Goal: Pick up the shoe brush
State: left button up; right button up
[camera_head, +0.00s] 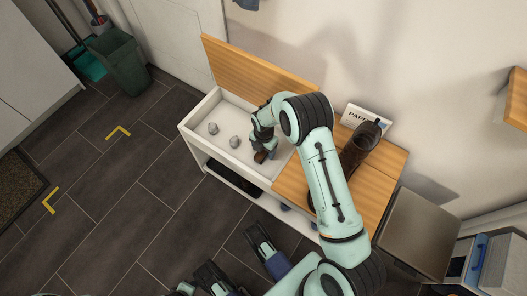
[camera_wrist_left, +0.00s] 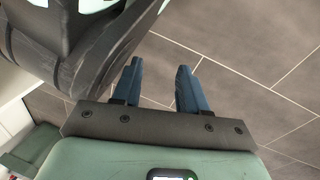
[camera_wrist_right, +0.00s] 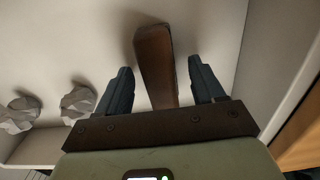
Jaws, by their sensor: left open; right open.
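The shoe brush (camera_head: 261,156) is a small brown block inside the open white compartment of the bench, mostly hidden under my right gripper (camera_head: 264,148) in the head view. In the right wrist view the brush (camera_wrist_right: 155,62) is a long brown wooden piece reaching in between the two fingers. My right gripper (camera_wrist_right: 160,68) is open, with one finger on each side of the brush and gaps showing. My left gripper (camera_head: 240,258) is open and empty over the floor in front of the bench; its spread fingers show in the left wrist view (camera_wrist_left: 158,80).
Crumpled paper balls (camera_head: 213,128) lie left of the brush. The white compartment walls (camera_head: 190,132) surround it, with a raised wooden lid (camera_head: 255,68) behind. Brown boots (camera_head: 362,145) and a sign (camera_head: 368,118) stand on the closed wooden lid (camera_head: 383,180) at right.

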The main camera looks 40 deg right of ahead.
jog(key=c, duration=1.2)
jog(key=shift+o, duration=0.2)
pick_arm(q)
jog(key=w+r+t+p, duration=0.2)
jog(key=w+r+p, duration=0.1)
jog(key=w+r, duration=0.2)
jog(key=s+d+r+m+g+h+p, duration=0.1)
jog(key=s+d+r+p, duration=0.3)
jog(key=s, duration=0.2)
jog(key=shift+r+g, duration=0.4)
pick_arm(e)
notch_tip(320, 180, up, 28)
pick_arm(q)
jog(key=shift+d, duration=0.1)
pick_arm(e)
jog(key=shift+o, duration=1.2)
pick_arm(q)
jog(key=shift+r, duration=0.1)
pick_arm(e)
jog(key=shift+r, duration=0.1)
jog(key=shift+c, duration=0.5)
